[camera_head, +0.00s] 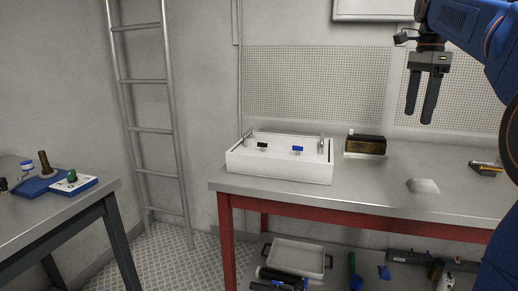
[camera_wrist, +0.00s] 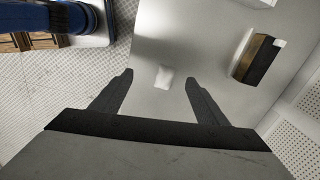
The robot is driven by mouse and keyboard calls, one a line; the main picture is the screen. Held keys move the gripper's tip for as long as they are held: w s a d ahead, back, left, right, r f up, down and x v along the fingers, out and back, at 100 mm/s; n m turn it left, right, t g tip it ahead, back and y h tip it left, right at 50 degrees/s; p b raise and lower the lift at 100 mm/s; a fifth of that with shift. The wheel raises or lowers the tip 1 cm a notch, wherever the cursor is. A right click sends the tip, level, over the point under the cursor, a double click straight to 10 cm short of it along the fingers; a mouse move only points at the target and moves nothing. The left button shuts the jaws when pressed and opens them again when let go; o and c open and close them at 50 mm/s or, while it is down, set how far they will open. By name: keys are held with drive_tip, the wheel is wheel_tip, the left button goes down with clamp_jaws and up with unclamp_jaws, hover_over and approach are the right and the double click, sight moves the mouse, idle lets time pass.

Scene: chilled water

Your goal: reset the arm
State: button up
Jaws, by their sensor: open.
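My gripper (camera_head: 422,110) hangs at the upper right of the head view, fingers pointing down. Its fingers are apart and nothing is between them. It is well above the metal workbench (camera_head: 380,187). In the wrist view my gripper (camera_wrist: 158,80) shows both dark fingers spread. A small white block (camera_wrist: 164,77) on the bench shows between the fingertips in that view, far below them. The same white block (camera_head: 423,185) lies on the bench in the head view. My blue arm comes in from the right edge.
A white sink box (camera_head: 275,170) with two taps stands on the bench's left. Behind is a dark brown block (camera_head: 366,144) on a pale base. A yellow-black item (camera_head: 486,168) lies at right. A tray (camera_head: 297,257) is below. A side table (camera_head: 60,213) and ladder (camera_head: 150,130) stand left.

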drive_tip(key=s+a+f+n+t, duration=0.1)
drive_tip(key=s+a+f+n, duration=0.3)
drive_tip(key=s+f, duration=0.5)
drive_tip(key=s+a+f+n+t, duration=0.2)
drive_tip(key=s+a+f+n, duration=0.3)
drive_tip(key=s+f+n, duration=0.4)
drive_tip(key=s+a+f+n+t, duration=0.1)
drive_tip(key=s+a+f+n, duration=0.4)
drive_tip(key=s+f, duration=0.5)
wheel_tip(320, 180, down, 7)
drive_tip(key=shift+s+n, duration=0.4)
drive_tip(key=shift+n, duration=0.5)
